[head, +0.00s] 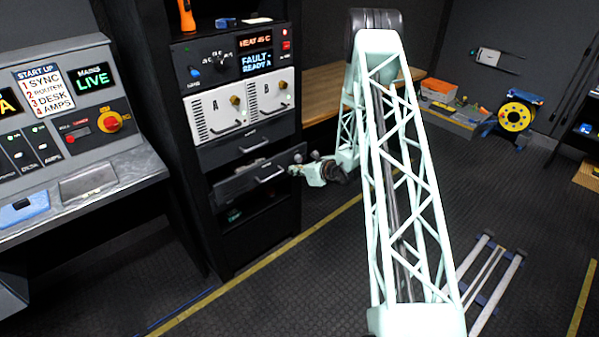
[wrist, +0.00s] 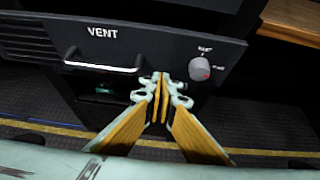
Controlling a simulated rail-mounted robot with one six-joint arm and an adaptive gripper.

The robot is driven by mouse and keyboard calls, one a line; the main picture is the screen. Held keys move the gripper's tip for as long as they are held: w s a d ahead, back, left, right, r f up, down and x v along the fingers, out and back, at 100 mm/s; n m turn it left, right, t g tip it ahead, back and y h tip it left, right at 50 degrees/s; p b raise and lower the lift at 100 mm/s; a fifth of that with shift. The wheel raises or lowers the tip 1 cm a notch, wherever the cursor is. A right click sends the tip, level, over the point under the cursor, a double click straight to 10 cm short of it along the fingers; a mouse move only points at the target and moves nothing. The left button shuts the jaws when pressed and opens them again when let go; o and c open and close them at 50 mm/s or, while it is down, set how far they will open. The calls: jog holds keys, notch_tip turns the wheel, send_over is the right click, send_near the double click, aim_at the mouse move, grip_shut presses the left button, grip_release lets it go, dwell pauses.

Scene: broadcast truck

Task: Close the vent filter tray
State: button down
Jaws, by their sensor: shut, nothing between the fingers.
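The vent filter tray (head: 240,186) is the dark drawer in the lower part of the rack in the head view. It stands out from the rack front, with its open top showing. In the wrist view its black front panel (wrist: 150,55) is marked VENT. A pale bar handle (wrist: 103,68) is at its left and a grey round knob (wrist: 200,68) at its right. My gripper (wrist: 160,90) is shut and empty, in front of the panel between handle and knob. Whether the fingertips touch the panel I cannot tell. In the head view my gripper (head: 297,170) is at the panel's right end.
Above the tray are a closed drawer (head: 236,148) and amplifier units A (head: 213,118) and B (head: 268,95). An open rack bay (head: 255,215) lies below. A control desk (head: 75,150) stands left, a wooden bench (head: 322,85) behind right.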

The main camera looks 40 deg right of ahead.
aim_at(286, 165)
jog(key=shift+w+a+r, duration=0.1)
jog(key=shift+w+a, duration=0.05)
jog(key=shift+w, duration=1.6)
jog(key=shift+w, duration=0.1)
